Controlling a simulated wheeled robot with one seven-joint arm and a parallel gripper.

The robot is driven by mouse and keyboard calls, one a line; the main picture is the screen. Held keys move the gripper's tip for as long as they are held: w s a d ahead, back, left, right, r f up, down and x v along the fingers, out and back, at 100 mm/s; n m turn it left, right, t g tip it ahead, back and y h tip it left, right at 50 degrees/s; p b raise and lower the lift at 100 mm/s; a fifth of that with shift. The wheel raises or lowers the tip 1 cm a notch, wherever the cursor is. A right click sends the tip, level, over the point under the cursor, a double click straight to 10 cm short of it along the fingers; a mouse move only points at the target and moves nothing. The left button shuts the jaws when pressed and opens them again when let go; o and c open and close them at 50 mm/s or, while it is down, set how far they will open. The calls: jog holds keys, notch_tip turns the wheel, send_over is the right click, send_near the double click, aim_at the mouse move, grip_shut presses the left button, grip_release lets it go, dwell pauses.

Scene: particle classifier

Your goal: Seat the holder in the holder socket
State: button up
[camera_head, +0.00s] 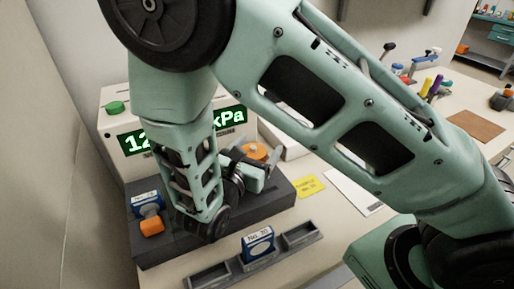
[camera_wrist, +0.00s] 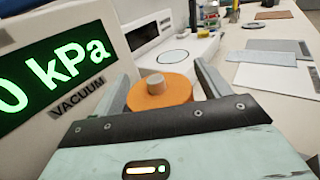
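An orange round piece with a grey knob on top (camera_wrist: 158,94), which I take to be the holder, shows between my fingers in the wrist view. In the head view it is partly hidden behind my gripper (camera_head: 246,172), on or above the dark base (camera_head: 277,202). My gripper (camera_wrist: 164,82) looks open, with one finger on each side of the orange piece. The right finger seems slightly apart from it; contact at the left finger is unclear. I cannot make out the holder socket; my arm covers part of the base.
A pressure box (camera_head: 115,158) with a green kPa display stands close behind my gripper. A blue "No." piece (camera_head: 146,203) and an orange block (camera_head: 152,226) sit at the base's left. In front, a slotted tray (camera_head: 212,277) bears another blue piece (camera_head: 258,243). A yellow note (camera_head: 308,186) lies right.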

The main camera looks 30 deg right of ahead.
jog(key=shift+r, duration=0.15)
jog(key=b+v, duration=0.1)
jog(key=v, duration=1)
jog(key=shift+s+a, duration=0.15)
jog(key=shift+a, duration=0.1)
jog(key=shift+s, duration=0.15)
jog(key=d+m+g, duration=0.1)
jog(key=s+d+m+g, duration=0.1)
jog(key=g, duration=0.1)
jog(key=s+d+m+g, duration=0.1)
jog(key=shift+d+r+y, duration=0.1)
jog(key=shift+r+y, duration=0.15)
jog(key=shift+y, duration=0.05)
jog(key=s+d+m+g+y, duration=0.2)
jog(key=s+m+g+y, duration=0.6)
jog(key=s, duration=0.1)
jog(key=s+a+r+m+t+y, duration=0.1)
jog(key=s+a+r+m+y, duration=0.1)
jog(key=a+r+m+y, duration=0.2)
jog(key=shift+a+m+y, duration=0.2)
jog(key=shift+m+y, duration=1.1)
